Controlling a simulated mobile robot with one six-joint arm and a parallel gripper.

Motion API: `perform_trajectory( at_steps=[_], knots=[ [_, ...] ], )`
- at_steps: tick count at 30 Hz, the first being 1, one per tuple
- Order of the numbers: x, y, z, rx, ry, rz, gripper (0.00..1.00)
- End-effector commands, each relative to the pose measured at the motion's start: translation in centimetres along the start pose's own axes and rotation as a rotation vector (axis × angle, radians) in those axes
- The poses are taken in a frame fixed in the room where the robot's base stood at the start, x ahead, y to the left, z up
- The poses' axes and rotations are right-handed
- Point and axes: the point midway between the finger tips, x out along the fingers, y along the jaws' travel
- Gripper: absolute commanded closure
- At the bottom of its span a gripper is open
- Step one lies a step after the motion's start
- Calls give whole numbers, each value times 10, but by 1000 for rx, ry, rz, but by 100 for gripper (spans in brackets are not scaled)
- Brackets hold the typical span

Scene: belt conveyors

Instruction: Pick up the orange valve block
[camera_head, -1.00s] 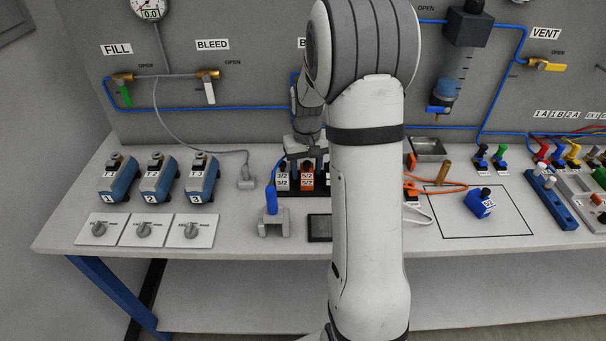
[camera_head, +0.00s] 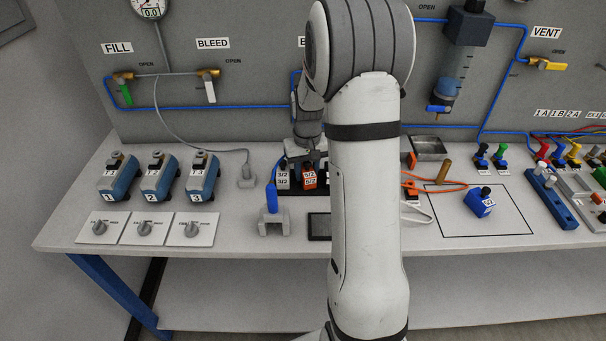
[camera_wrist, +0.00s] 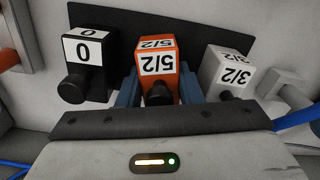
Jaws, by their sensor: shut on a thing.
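The orange valve block (camera_wrist: 170,89), labelled 5/2, stands between my gripper's two blue-grey fingers in the wrist view. My gripper (camera_wrist: 160,88) is shut on it. In the head view the orange block (camera_head: 309,174) shows just left of my arm, below my gripper (camera_head: 306,158), and looks slightly tilted. My forearm hides part of this area. I cannot tell whether the block's base is clear of the black rack.
A black block labelled 0 (camera_wrist: 90,52) and a grey-white 3/2 block (camera_wrist: 224,74) stand close on either side in the black rack (camera_wrist: 205,36). A blue-handled grey fixture (camera_head: 270,212) stands in front. A blue block (camera_head: 480,202) sits inside an outlined square on the right.

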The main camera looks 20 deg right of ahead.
Motion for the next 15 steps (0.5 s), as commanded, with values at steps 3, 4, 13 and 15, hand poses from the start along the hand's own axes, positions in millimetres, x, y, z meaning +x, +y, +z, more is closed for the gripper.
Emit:
perform_trajectory(
  at_steps=[3, 4, 13, 15],
  knots=[
    [-1, 0, 0, 0, 1, 0, 95],
    [-2, 0, 0, 0, 1, 0, 95],
    [-48, 1, -1, 1, 6, 1, 95],
    [-63, 1, -1, 1, 6, 1, 95]
  ],
)
